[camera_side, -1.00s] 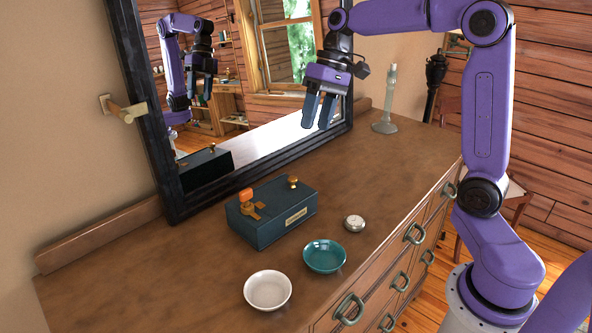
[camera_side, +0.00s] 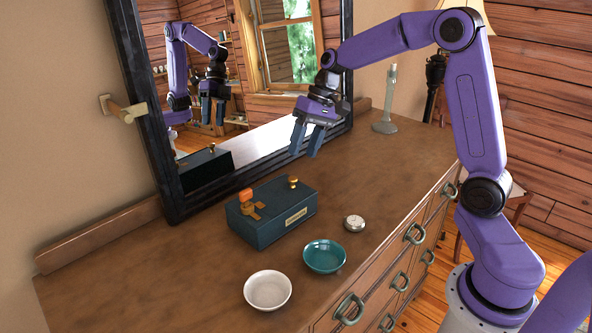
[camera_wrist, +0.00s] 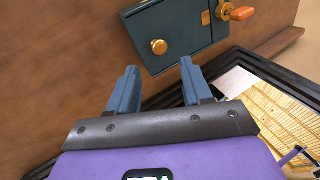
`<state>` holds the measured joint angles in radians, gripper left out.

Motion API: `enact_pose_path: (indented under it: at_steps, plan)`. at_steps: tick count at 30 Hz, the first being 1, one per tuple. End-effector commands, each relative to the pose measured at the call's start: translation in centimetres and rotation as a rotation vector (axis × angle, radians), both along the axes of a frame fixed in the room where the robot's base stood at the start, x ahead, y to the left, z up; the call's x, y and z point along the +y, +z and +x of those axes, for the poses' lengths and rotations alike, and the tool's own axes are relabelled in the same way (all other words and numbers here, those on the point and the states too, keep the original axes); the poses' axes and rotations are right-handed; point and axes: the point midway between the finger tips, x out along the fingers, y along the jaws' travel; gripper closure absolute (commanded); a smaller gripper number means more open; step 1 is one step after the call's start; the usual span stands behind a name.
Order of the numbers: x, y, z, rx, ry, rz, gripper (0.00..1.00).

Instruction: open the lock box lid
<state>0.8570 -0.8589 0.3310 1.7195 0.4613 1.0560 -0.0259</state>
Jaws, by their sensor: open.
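The dark teal lock box (camera_side: 275,222) stands on the dresser top with its lid closed. A brass knob (camera_side: 293,181) sits on the lid at its right end. A brass latch with an orange handle (camera_side: 246,195) is at the left end. My gripper (camera_side: 306,150) is open and empty, pointing down above and behind the box's knob end, apart from it. In the wrist view my gripper's fingertips (camera_wrist: 158,68) are spread below the brass knob (camera_wrist: 159,47). The orange handle shows there too (camera_wrist: 242,13), at the box's far end.
A teal bowl (camera_side: 324,257), a white bowl (camera_side: 268,290) and a small round silver tin (camera_side: 354,223) stand in front of the box. A black-framed mirror (camera_side: 160,130) leans behind it. A grey candlestick (camera_side: 386,105) stands at the back right.

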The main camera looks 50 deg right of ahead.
Motion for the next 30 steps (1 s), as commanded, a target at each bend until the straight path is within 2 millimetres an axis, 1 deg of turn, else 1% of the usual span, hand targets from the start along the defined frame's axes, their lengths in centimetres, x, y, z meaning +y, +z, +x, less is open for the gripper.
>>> enact_pose_path:
  at_steps: [1, 3, 6, 10, 15, 24, 25, 26, 27, 29, 30]
  plan:
    - [0.4, -1.0, -0.1, 0.006, 0.002, -0.001, 0.51]
    - [0.9, -2.1, 0.1, 0.005, 0.003, -0.001, 0.51]
    - [1.5, -3.6, 0.2, 0.004, 0.003, 0.000, 0.51]
    - [2.1, -5.1, 0.4, 0.003, 0.002, -0.001, 0.51]
    - [2.5, -6.0, 0.5, 0.001, 0.000, -0.001, 0.51]
    - [2.6, -6.2, 0.5, 0.000, 0.001, -0.001, 0.51]
    - [2.6, -6.2, 0.5, 0.000, 0.001, -0.001, 0.57]
    - [2.6, -6.2, 0.5, 0.000, 0.001, -0.001, 0.67]
    - [2.6, -6.2, 0.5, 0.000, 0.001, -0.001, 0.80]
    - [2.6, -6.2, 0.5, 0.000, 0.001, -0.001, 0.99]
    - [2.6, -6.2, 0.5, 0.000, 0.001, -0.001, 1.00]
